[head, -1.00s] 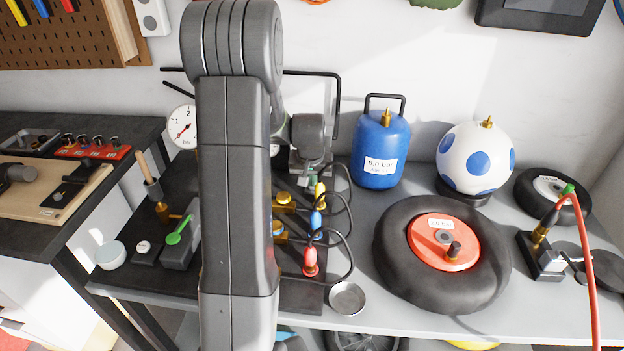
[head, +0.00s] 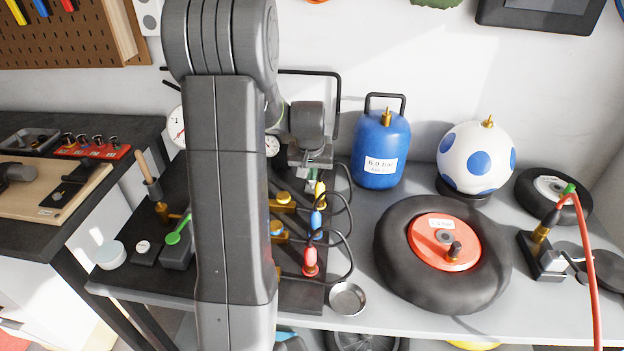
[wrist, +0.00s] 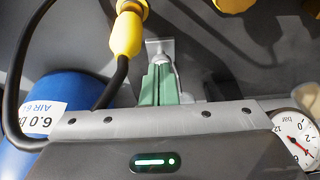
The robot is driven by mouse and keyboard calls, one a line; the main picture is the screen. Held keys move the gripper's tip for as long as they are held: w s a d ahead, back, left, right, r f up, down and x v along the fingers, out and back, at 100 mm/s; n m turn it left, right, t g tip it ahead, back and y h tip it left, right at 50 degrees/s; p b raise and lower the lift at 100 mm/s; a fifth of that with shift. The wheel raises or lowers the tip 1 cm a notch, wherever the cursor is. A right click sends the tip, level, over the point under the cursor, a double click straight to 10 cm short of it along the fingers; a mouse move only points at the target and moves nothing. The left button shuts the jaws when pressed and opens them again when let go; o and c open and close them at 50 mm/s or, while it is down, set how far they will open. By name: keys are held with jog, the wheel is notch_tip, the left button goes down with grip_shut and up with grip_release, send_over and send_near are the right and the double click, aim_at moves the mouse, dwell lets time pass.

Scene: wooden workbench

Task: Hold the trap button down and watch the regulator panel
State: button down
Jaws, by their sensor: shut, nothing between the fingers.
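My gripper (head: 313,174) hangs over the back right part of the dark regulator panel (head: 300,296), above the yellow connector (head: 320,194). In the wrist view its green fingers (wrist: 160,72) are closed together and hold nothing. A small grey metal fitting (wrist: 160,47) lies at the fingertips; I cannot tell whether it is the trap button or whether the fingers touch it. A small white gauge (head: 271,146) shows beside my arm; it also appears in the wrist view (wrist: 298,140). A larger gauge (head: 177,128) is partly hidden behind my arm, which also covers the panel's middle.
Blue (head: 316,222) and red (head: 310,262) connectors with black hoses stand on the panel. A blue air tank (head: 378,155), a spotted ball (head: 462,158) and a large tyre (head: 400,275) stand to the right. A small metal dish (head: 347,300) lies near the front edge.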

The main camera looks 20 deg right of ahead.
jog(key=v, duration=1)
jog(key=shift+w, duration=0.1)
dwell(0.6)
jog(key=x, duration=0.7)
notch_tip(320, 180, up, 6)
jog(key=shift+f+p, duration=0.1)
jog(key=shift+p, duration=0.5)
jog(key=shift+d+f, duration=0.1)
